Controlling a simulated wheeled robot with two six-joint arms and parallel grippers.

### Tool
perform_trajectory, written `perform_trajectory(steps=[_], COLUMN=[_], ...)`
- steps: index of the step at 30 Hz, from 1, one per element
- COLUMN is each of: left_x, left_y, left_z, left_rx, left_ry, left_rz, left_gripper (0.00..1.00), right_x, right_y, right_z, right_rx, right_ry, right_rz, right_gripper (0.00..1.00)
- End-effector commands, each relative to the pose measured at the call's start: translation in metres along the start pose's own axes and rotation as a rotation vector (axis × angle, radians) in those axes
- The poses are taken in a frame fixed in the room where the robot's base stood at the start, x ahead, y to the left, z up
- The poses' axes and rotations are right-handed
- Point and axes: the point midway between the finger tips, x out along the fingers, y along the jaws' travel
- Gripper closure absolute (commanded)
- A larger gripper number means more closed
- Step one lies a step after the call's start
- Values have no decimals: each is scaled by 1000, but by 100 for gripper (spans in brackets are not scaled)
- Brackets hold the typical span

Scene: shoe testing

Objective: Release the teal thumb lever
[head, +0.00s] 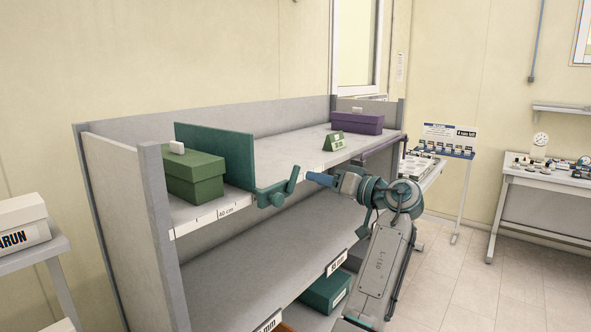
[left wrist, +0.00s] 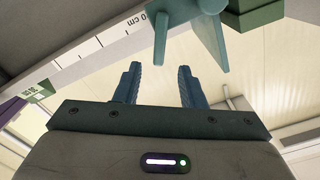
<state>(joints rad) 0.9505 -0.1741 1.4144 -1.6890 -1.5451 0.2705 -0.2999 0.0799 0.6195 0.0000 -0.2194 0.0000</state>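The teal thumb lever (head: 277,190) sits on a clamp at the front edge of the upper shelf, at the foot of the teal upright divider (head: 228,152). Its arm slants up to the right in the head view. My right gripper is not in view.
A green shoebox (head: 194,176) stands left of the divider on the upper shelf (head: 285,155). A small green sign (head: 333,142) and a purple box (head: 357,124) stand farther right. The shelf between divider and sign is clear. A teal box (head: 325,292) sits below.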

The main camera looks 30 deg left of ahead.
Motion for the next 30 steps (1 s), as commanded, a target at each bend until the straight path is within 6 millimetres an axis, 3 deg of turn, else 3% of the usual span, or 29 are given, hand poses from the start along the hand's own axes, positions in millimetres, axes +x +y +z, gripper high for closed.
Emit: perform_trajectory(steps=[1,6,12,24,25,30], left_x=[12,45,71,80,80,80], left_y=[-3,-2,-1,1,1,1], left_z=[-4,-4,-2,0,0,0], left_rx=[2,2,3,2,2,2], left_ry=[0,2,2,1,1,1], left_rz=[-4,-3,0,3,3,3], left_gripper=[64,64,64,64,66,99], right_x=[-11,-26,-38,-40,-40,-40], right_y=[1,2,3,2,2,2], right_z=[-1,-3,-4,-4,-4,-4], right_rx=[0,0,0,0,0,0], right_ry=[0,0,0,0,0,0], right_rz=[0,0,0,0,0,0], right_gripper=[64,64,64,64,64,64])
